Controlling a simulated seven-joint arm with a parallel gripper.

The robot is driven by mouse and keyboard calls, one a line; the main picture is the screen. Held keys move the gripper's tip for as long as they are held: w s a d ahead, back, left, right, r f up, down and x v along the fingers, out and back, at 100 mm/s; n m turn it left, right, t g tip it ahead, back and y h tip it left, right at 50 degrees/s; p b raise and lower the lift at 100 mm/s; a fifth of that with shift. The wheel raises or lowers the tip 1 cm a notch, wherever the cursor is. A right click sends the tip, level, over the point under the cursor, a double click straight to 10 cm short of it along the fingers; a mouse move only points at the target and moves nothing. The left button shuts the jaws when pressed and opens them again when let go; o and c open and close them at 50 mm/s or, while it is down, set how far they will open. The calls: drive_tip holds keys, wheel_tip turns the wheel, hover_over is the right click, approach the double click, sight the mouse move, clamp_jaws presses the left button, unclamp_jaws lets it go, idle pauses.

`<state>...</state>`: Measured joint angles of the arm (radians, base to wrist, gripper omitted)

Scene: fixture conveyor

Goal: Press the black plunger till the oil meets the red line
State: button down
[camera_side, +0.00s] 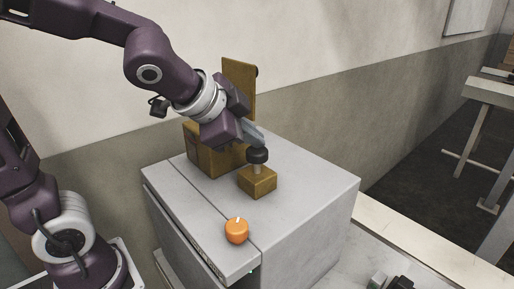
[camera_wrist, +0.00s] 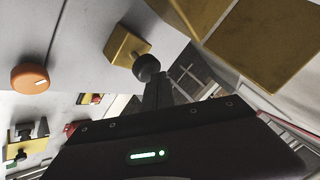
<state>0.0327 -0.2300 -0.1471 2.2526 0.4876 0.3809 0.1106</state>
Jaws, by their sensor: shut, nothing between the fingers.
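The black plunger (camera_side: 257,155) is a round knob on a pale stem, standing upright from a small brass block (camera_side: 258,182) on the grey cabinet. In the wrist view the plunger (camera_wrist: 147,66) shows just beyond my fingertips, with its brass block (camera_wrist: 125,44) behind it. My gripper (camera_side: 260,141) is shut and empty, its fingertips at the top of the knob; I cannot tell whether they touch it. My gripper's dark fingers also show in the wrist view (camera_wrist: 155,84). No oil and no red line can be made out in either view.
A larger brass housing (camera_side: 208,158) with an upright brass panel (camera_side: 240,85) stands behind my gripper, partly hidden by it. An orange knob (camera_side: 236,231) with a white mark sits near the front of the grey cabinet (camera_side: 310,190). The cabinet top right of the plunger is clear.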

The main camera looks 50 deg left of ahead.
sight(253, 152)
drive_tip(key=shift+r, duration=0.7)
drive_tip(key=shift+r, duration=2.55)
drive_tip(key=s+f+n+g, duration=0.1)
drive_tip(key=s+f+n, duration=0.1)
drive_tip(key=s, duration=0.4)
drive_tip(key=s+a+f+n+g, duration=0.1)
drive_tip(key=s+f+n, duration=0.2)
drive_tip(key=s, duration=0.3)
drive_tip(key=s+f+n+g+h, duration=0.1)
drive_tip(key=s+f+n, duration=0.1)
drive_tip(key=s+f, duration=0.2)
drive_tip(key=shift+s+a+n+g, duration=0.15)
drive_tip(key=shift+s+n+g, duration=0.2)
drive_tip(key=shift+s, duration=0.85)
drive_tip(key=shift+w, duration=0.1)
idle(1.4)
